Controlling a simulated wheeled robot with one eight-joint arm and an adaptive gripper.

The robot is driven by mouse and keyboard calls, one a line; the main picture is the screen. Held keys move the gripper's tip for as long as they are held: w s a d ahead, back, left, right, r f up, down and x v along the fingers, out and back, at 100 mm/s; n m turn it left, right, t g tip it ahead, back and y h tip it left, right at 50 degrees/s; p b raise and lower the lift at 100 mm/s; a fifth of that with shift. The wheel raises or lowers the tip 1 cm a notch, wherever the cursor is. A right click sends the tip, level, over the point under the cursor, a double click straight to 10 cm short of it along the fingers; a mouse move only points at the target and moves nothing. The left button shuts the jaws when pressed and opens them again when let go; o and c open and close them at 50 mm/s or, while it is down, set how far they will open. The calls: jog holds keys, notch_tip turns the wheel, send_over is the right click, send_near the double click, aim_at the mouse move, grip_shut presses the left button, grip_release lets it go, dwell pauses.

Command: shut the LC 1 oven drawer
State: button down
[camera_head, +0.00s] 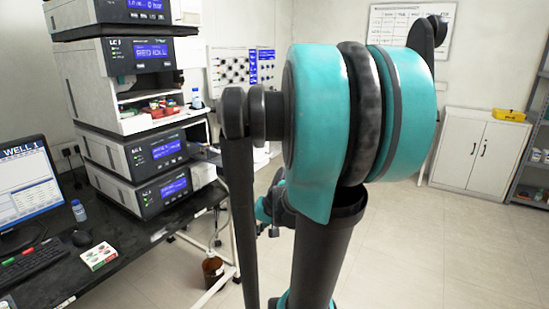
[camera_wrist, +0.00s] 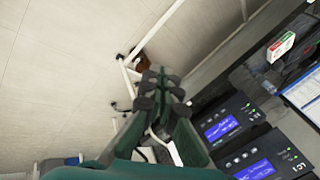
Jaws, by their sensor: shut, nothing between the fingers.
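The LC 1 stack (camera_head: 112,95) stands on the dark bench at the left of the head view. Its upper module (camera_head: 120,58) has an "LC 1" label and a lit blue display. Below it is an open-fronted bay (camera_head: 128,122) with red and green items inside. I cannot tell which part is the oven drawer or how far out it is. In the wrist view my gripper (camera_wrist: 160,88) is shut and empty. It is over the floor, left of two modules with blue displays (camera_wrist: 222,129), apart from them.
A monitor (camera_head: 26,188), keyboard (camera_head: 32,262), mouse (camera_head: 82,238), small bottle (camera_head: 78,210) and coloured box (camera_head: 99,256) are on the bench. A brown bottle (camera_head: 213,269) stands low beside a white frame. Floor (camera_head: 430,255) is clear at the right, before a white cabinet (camera_head: 472,150).

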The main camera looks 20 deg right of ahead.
jog(key=w+d+r+m+t+y, duration=0.1)
jog(key=w+d+r+m+y, duration=0.1)
jog(key=w+d+r, duration=0.25)
jog(key=m+t+y, duration=0.3)
jog(key=m+t, duration=0.1)
jog(key=t, duration=0.3)
send_near(269, 156)
jog(key=x, duration=0.6)
jog(key=shift+w+a+f, duration=0.15)
jog(key=shift+w+f, duration=0.05)
jog(key=shift+w, duration=0.1)
jog(key=r+x, duration=0.2)
jog(key=x, duration=0.8)
jog(key=w+r+x, duration=0.1)
jog(key=r+x, duration=0.2)
jog(key=x, duration=0.8)
jog(key=a+r+x, duration=0.1)
jog(key=r+x, duration=0.1)
jog(key=x, duration=0.9)
jog(key=shift+w+a+r, duration=0.1)
jog(key=shift+w+r, duration=0.15)
jog(key=shift+w, duration=0.15)
